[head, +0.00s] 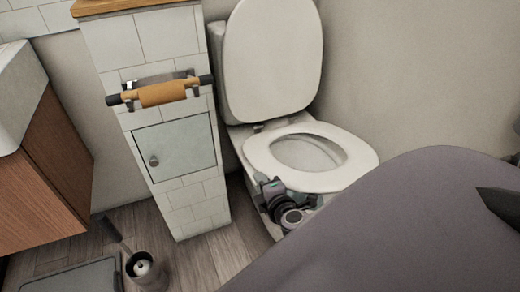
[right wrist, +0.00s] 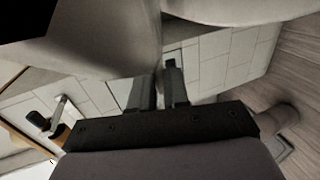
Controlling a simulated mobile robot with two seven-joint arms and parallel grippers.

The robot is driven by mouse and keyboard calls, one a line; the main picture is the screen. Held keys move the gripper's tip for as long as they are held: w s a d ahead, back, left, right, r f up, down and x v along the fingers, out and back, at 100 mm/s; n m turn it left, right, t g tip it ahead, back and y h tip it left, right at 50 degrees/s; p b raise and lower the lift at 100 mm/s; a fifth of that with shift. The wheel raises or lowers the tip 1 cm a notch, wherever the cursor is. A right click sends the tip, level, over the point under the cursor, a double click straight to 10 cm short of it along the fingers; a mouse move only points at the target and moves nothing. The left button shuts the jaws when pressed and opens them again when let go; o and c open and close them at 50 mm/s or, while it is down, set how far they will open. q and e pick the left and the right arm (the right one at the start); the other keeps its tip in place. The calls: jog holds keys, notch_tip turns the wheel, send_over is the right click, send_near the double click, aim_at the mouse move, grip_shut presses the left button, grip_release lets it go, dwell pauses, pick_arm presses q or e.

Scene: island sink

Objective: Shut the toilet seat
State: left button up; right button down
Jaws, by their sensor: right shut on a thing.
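The white toilet has its lid (head: 272,60) standing up against the tank behind it. The seat ring (head: 358,166) lies down flat over the bowl (head: 308,153). My right gripper (head: 269,185) is at the front left edge of the seat ring, low beside the bowl. In the right wrist view, its two dark fingers (right wrist: 160,80) are close together against pale toilet surfaces and seem shut on the seat's edge. The exact contact is hard to see. My left gripper is not in view.
A tiled half wall (head: 202,192) with a toilet paper holder (head: 161,93) and a small door (head: 177,149) stands left of the toilet. A wooden cabinet (head: 45,190) is far left.

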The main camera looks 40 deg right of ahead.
pick_arm(q)
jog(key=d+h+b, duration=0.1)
jog(key=b, duration=0.3)
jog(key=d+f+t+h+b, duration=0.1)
jog(key=b, duration=0.2)
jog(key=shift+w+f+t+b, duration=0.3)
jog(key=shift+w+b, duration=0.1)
pick_arm(e)
jog(key=f, duration=0.2)
jog(key=f+t, duration=0.2)
jog(key=f, duration=0.1)
jog(key=shift+s+a+f+h, duration=0.1)
jog(key=shift+s+f+h, duration=0.25)
jog(key=shift+h, duration=0.05)
jog(key=c, duration=1.2)
grip_release()
jog(key=shift+s, duration=0.1)
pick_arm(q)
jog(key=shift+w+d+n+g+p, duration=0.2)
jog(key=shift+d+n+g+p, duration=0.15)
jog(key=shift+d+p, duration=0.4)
pick_arm(e)
jog(key=f+v, duration=0.1)
jog(key=v, duration=0.6)
jog(key=shift+r, duration=0.4)
